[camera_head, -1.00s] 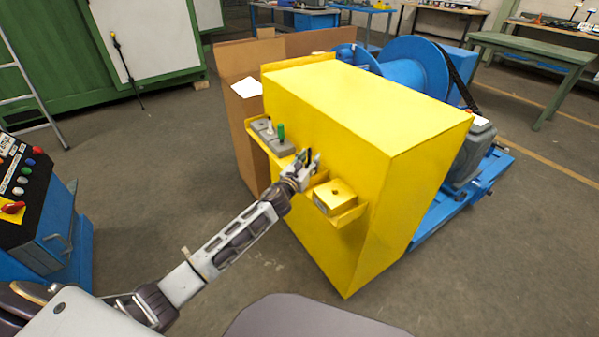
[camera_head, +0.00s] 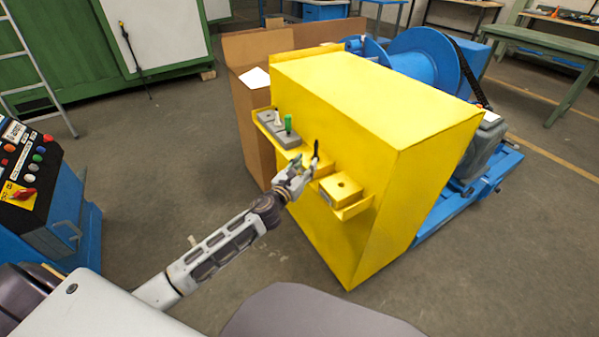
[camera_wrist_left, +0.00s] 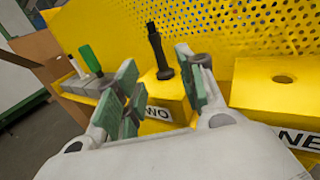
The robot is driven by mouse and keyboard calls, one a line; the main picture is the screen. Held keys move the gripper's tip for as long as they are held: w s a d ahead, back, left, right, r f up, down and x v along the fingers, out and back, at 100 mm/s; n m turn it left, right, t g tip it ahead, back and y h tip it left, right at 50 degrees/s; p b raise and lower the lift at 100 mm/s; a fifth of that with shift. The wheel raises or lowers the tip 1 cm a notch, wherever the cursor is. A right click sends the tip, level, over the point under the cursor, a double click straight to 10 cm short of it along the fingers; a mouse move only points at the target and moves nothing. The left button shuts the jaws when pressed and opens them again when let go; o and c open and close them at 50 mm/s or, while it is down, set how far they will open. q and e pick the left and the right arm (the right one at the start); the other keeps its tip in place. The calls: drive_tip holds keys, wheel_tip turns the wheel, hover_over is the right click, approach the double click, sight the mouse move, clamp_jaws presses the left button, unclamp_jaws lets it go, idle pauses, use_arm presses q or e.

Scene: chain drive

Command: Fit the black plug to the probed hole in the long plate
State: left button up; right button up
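The black plug (camera_head: 316,149) stands upright, with its wider foot on a yellow block; it also shows in the left wrist view (camera_wrist_left: 158,48). That block (camera_wrist_left: 165,95) has a label ending in "WO". My left gripper (camera_head: 300,172) is just left of the plug and in front of it. In the left wrist view its green-padded fingers (camera_wrist_left: 165,88) are spread, and the plug stands beyond the gap, apart from them. A second yellow block (camera_head: 341,187) to the right has a round hole on top (camera_wrist_left: 283,79). I cannot tell which part is the long plate. My right gripper is not in view.
A grey block (camera_head: 276,127) with a green-handled tool (camera_head: 288,123) and a pale peg sits on the left ledge. The yellow cabinet (camera_head: 380,95) rises behind, with perforated mesh in the wrist view. A cardboard panel (camera_head: 252,120) stands left of it. Open floor lies in front.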

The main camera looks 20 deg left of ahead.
use_arm(q)
drive_tip(key=shift+s+a, duration=0.15)
drive_tip(key=shift+s, duration=0.75)
drive_tip(key=shift+s+a, duration=0.1)
drive_tip(key=shift+s, duration=0.8)
drive_tip(key=shift+n, duration=0.3)
